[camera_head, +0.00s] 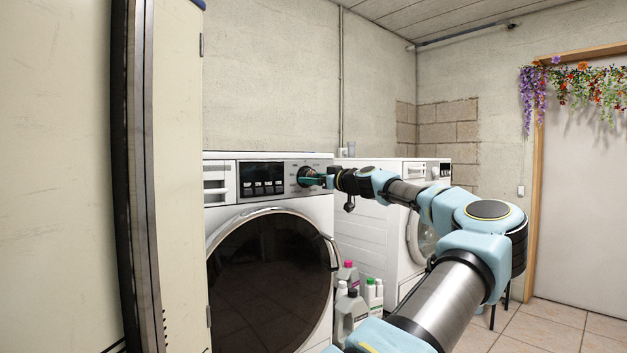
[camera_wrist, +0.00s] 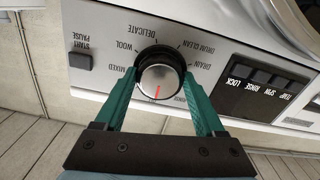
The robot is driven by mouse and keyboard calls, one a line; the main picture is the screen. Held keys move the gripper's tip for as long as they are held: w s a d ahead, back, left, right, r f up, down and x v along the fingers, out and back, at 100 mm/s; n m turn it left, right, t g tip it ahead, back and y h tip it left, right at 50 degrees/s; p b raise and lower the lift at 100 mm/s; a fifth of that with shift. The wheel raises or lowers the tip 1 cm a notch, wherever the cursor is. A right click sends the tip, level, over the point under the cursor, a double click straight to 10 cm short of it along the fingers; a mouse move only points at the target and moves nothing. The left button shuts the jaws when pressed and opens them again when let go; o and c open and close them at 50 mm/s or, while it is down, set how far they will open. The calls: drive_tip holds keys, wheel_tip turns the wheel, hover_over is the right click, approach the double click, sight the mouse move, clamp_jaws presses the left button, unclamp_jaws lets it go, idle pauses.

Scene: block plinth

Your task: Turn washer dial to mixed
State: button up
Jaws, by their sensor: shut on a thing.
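The washer (camera_head: 228,212) stands with its front panel facing me. Its dial (camera_wrist: 160,76) is a silver knob with a black rim and a red pointer line. In the head view the dial (camera_head: 305,174) shows at the panel's right end, partly behind my gripper (camera_head: 321,180). In the wrist view my gripper (camera_wrist: 161,80) has its green fingers on both sides of the dial, shut on it. The red line points down toward my gripper's base. The "MIXED" label (camera_wrist: 118,79) is left of the dial, away from the red line. Labels below the dial are partly hidden.
The washer's display (camera_head: 262,179) is left of the dial. A start/pause button (camera_wrist: 81,61) shows in the wrist view. Several bottles (camera_head: 349,309) stand between the washer and a second machine (camera_head: 370,237). A pale cabinet (camera_head: 60,180) blocks the left side.

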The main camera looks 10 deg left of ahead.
drive_tip(key=shift+m, duration=0.3)
drive_tip(key=shift+s+r+m+b, duration=0.1)
drive_tip(key=shift+m+b, duration=1.45)
drive_tip(key=shift+m, duration=5.95)
drive_tip(key=o, duration=1.3)
drive_tip(key=shift+o, duration=0.2)
drive_tip(key=b+v, duration=0.2)
drive_tip(key=v, duration=0.8)
drive_tip(key=shift+s+d, duration=0.25)
